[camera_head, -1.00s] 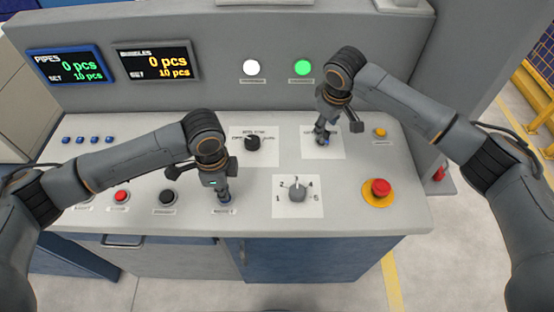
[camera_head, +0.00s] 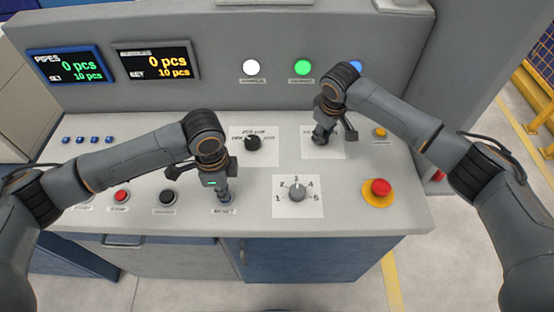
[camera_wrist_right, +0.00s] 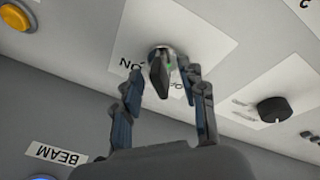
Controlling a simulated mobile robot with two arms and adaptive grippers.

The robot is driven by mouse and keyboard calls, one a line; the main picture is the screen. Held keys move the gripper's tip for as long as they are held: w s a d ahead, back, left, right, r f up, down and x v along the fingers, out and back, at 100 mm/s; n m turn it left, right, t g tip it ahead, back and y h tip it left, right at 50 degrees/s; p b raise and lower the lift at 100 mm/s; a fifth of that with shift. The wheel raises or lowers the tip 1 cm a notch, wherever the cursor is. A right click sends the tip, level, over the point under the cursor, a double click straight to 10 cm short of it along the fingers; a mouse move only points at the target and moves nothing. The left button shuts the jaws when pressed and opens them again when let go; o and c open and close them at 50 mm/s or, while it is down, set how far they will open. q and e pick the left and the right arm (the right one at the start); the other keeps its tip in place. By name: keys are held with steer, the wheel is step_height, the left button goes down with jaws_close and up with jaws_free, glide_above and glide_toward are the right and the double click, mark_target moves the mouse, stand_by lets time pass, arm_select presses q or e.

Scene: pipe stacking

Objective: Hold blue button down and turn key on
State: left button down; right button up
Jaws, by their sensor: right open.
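The key (camera_wrist_right: 159,76) is dark and sits in a silver round lock on a white plate with ON and OFF lettering, in the right wrist view. My right gripper (camera_wrist_right: 158,75) is open, with one finger on each side of the key; I cannot tell if they touch it. In the head view my right gripper (camera_head: 321,141) points down at the key plate (camera_head: 337,151) and hides the key. My left gripper (camera_head: 226,200) looks shut and points down at the button spot labelled RESET. The blue button is hidden under its tip, so contact and pressing cannot be told.
A selector dial (camera_head: 253,143) and a numbered dial (camera_head: 297,193) lie between the arms. A red emergency button (camera_head: 380,188) and a yellow button (camera_head: 380,132) stand at right. White, green (camera_head: 302,68) and blue (camera_head: 355,67) lamps are on the back panel.

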steer(key=shift+f, duration=0.45)
jaws_close()
steer(key=shift+d, duration=0.1)
